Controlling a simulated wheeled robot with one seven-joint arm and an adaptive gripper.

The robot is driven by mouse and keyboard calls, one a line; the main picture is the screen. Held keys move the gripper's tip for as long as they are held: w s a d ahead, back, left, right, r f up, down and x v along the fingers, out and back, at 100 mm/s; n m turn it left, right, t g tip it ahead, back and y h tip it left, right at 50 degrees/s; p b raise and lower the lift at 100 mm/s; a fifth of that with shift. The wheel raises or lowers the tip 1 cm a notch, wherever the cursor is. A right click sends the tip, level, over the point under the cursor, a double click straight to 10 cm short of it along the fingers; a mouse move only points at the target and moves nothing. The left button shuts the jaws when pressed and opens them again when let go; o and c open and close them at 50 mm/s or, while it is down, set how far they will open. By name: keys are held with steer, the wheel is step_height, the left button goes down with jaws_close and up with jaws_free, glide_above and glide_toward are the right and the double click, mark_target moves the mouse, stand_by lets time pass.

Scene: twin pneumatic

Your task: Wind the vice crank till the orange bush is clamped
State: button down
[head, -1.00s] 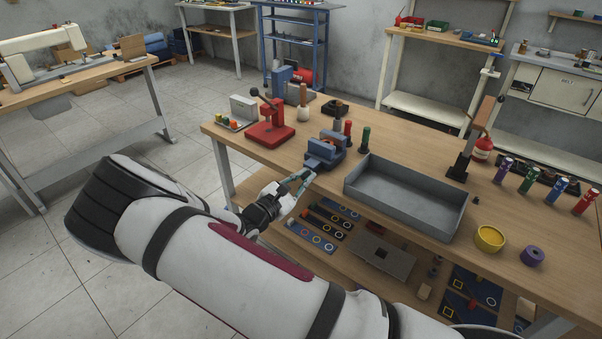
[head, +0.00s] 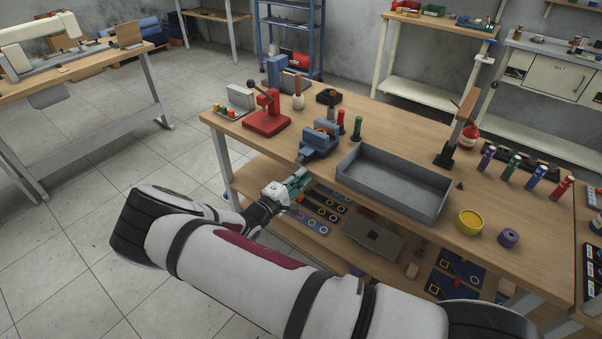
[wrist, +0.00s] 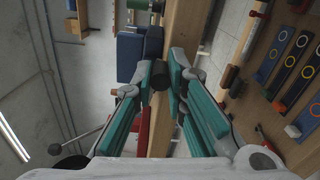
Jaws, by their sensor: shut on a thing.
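The blue vice (head: 321,140) stands at the near edge of the wooden bench; it also shows in the wrist view (wrist: 139,50). My gripper (head: 301,174) is low in front of the vice, beside the bench edge. In the wrist view my gripper (wrist: 160,76) has its teal-padded fingers closed around a dark round knob (wrist: 160,75), which looks like the crank's handle. The rest of the crank is mostly hidden by the fingers. I cannot make out the orange bush in the vice jaws; small coloured pieces (head: 231,113) stand by a grey block at the bench's left end.
A red press (head: 267,122) stands left of the vice and a grey tray (head: 393,183) right of it. The lower shelf (head: 245,171) lies below my gripper. Open floor is at left.

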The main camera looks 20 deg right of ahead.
steer(key=w+a+f+m+p, duration=0.3)
steer(key=w+m, duration=0.1)
steer(key=m, duration=1.3)
steer(key=shift+f, duration=0.25)
stand_by(0.4)
steer(key=c, duration=1.6)
jaws_free()
steer(key=shift+r, duration=0.1)
steer(key=v, duration=1.2)
